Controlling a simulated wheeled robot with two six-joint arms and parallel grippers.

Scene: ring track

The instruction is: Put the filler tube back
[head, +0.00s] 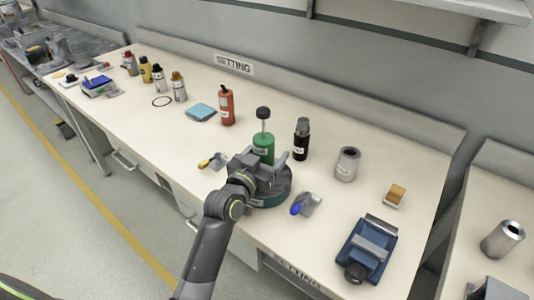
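I cannot tell which item is the filler tube. A green labelled container (263,148) stands upright at mid bench, with a thin stem and black knob (263,113) rising above it. A round dark-green base (282,197) shows below and in front of it. My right gripper (258,162) is at the near side of the green container, over the round base. Grey finger-like parts show either side of the container, but whether they touch it is hidden. A grey hollow cylinder (347,164) stands to the right. My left gripper is not in view.
A red bottle (226,107) and a black bottle (301,140) flank the green container. A yellow-tipped item (208,162), a blue-tipped item (303,206) and a blue device (368,248) lie near the front edge. Several bottles stand far left. Another metal cylinder (502,240) is on the right bench.

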